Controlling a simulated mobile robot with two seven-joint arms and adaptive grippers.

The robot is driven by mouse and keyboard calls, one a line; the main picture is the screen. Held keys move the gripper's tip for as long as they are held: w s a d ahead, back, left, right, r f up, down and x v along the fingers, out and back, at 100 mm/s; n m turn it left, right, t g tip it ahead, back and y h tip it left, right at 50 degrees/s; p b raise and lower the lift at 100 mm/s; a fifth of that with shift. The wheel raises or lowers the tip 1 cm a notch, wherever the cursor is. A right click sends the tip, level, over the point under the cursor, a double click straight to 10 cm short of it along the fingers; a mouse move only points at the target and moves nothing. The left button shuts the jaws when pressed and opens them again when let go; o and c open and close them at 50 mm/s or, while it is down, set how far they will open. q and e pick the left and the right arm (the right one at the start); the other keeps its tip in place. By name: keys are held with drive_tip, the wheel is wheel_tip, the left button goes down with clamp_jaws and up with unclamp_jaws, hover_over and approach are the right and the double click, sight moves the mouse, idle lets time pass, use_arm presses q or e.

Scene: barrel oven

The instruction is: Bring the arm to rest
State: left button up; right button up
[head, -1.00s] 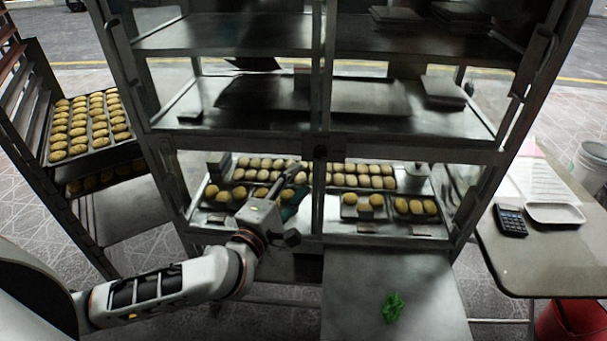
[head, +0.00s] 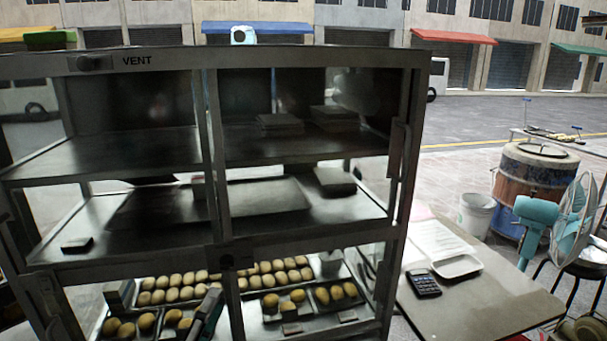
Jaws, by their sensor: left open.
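The tip of my left gripper (head: 207,313) shows at the bottom edge of the head view, a dark shape with a little teal. It is in front of the lower shelf of the glass-fronted cabinet (head: 238,55), among the trays of buns. It is open, and I see nothing held in it. The rest of the left arm is below the picture. Whether the fingertips touch a tray or bun cannot be told. My right gripper is not in view.
Buns (head: 172,295) fill trays on the cabinet's lower shelf. Frame posts stand close around my gripper. At right, a table (head: 470,313) holds a calculator (head: 424,284), a white tray (head: 457,266) and papers. A barrel oven (head: 535,183) and a fan (head: 577,215) stand beyond.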

use_arm(q)
drive_tip(key=s+d+f+m+g, duration=0.1)
drive_tip(key=s+f+m+g, duration=0.45)
drive_tip(key=f, duration=0.85)
drive_tip(key=s+f+m+g, duration=0.2)
drive_tip(key=s+f+m, duration=0.4)
drive_tip(key=f+m, duration=0.5)
drive_tip(key=s+a+f+g+y, duration=0.1)
drive_tip(key=s+a+f, duration=0.1)
drive_tip(key=f, duration=0.3)
drive_tip(key=s+a+f+g+y, duration=0.1)
drive_tip(key=s+a+f, duration=0.1)
drive_tip(key=s+f, duration=0.2)
wheel_tip(320, 180, down, 2)
drive_tip(key=shift+s+a+f+g+y, duration=0.2)
drive_tip(key=shift+s+a+g+y, duration=0.05)
drive_tip(key=shift+a+g+y, duration=0.15)
